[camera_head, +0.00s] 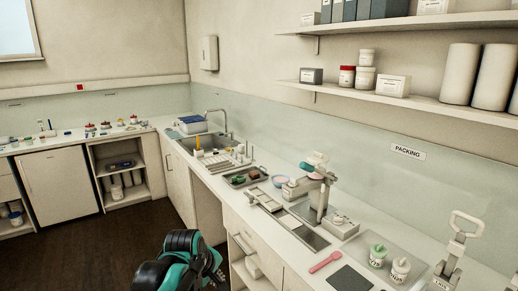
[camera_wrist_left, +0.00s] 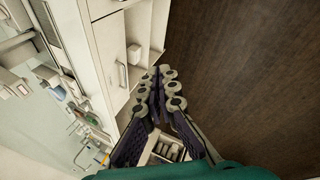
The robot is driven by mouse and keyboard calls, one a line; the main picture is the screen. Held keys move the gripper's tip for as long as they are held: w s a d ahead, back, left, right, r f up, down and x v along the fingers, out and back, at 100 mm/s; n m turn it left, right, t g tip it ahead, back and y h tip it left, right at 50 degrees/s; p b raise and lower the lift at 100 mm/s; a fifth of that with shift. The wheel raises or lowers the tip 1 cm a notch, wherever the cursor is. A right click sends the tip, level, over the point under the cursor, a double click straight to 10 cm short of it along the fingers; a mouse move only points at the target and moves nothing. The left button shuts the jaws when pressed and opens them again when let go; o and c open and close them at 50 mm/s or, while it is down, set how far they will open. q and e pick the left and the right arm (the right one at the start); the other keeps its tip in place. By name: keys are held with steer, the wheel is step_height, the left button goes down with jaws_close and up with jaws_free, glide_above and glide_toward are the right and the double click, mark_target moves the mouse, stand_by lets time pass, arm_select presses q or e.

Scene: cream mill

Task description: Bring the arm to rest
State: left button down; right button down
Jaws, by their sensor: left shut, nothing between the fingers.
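My left gripper (camera_wrist_left: 161,84) shows in the left wrist view with its two jointed fingers together and nothing between them. It hangs in free air, with the dark floor and the white cabinet fronts beyond it. In the head view a teal and black part of my arm (camera_head: 182,264) is low in the picture, over the floor in front of the counter. Whether the gripper's fingers show there is hard to tell. My right gripper is in neither view.
Open cabinet shelves (camera_head: 125,193) stand at the back left. The dark floor (camera_head: 85,255) is clear.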

arm_select(q)
steer(key=s+a+f+m+t, duration=0.1)
steer(key=s+m, duration=0.4)
steer(key=s, duration=0.5)
steer(key=s+a+f+m+t+y, duration=0.1)
steer(key=s+a+f+m, duration=0.3)
steer(key=s, duration=0.5)
steer(key=shift+s+a+m+y, duration=0.35)
steer(key=shift+a+m, duration=0.3)
steer(key=shift+m, duration=0.45)
